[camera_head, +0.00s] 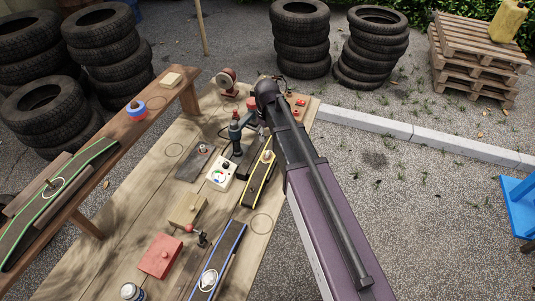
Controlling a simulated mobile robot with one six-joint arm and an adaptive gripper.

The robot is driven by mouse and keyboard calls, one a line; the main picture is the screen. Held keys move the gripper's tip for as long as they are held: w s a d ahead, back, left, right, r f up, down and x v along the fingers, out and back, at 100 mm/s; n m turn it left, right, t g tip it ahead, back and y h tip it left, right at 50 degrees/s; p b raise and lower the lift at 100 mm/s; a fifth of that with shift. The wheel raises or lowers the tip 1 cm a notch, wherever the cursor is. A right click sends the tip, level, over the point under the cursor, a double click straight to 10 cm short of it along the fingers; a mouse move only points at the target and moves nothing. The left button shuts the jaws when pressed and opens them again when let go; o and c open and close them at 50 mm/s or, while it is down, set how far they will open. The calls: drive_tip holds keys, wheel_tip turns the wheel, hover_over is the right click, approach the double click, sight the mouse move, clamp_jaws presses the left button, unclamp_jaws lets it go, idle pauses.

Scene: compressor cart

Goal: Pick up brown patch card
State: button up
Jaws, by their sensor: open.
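No thing is plainly readable as a brown patch card. The closest in colour is a tan-brown, box-like piece (187,209) lying on the wooden table (150,213), left of the middle. A flat dark grey plate (195,163) with a small brownish spot lies farther back. My arm reaches in from the lower right over the table's right side, ending at a dark rounded joint. No object is seen held.
A red box (160,256), a red-handled tool (196,234) and a white gauge box (221,173) flank the tan piece. Blue-edged (218,265) and yellow-edged (259,180) strips lie rightward. A dark upright tool (236,132) stands behind. A plank bench (157,100) borders the left.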

drive_tip(key=r+m+p, duration=0.1)
drive_tip(key=m, duration=0.3)
drive_tip(key=r+m+p, duration=0.1)
drive_tip(key=m, duration=0.3)
drive_tip(key=r+m+p, duration=0.1)
drive_tip(key=r+m, duration=0.1)
drive_tip(key=m, duration=0.2)
drive_tip(key=shift+d+m+p, duration=0.2)
drive_tip(key=shift+m+p, duration=0.1)
drive_tip(key=shift+m, duration=0.1)
drive_tip(key=shift+f, duration=0.15)
drive_tip(key=b, duration=0.9)
hover_over(268, 152)
wheel_tip(268, 152, down, 8)
drive_tip(key=shift+w+f, duration=0.1)
drive_tip(key=shift+f, duration=0.1)
drive_tip(key=shift+f+b, duration=2.45)
drive_tip(key=shift+f, duration=0.15)
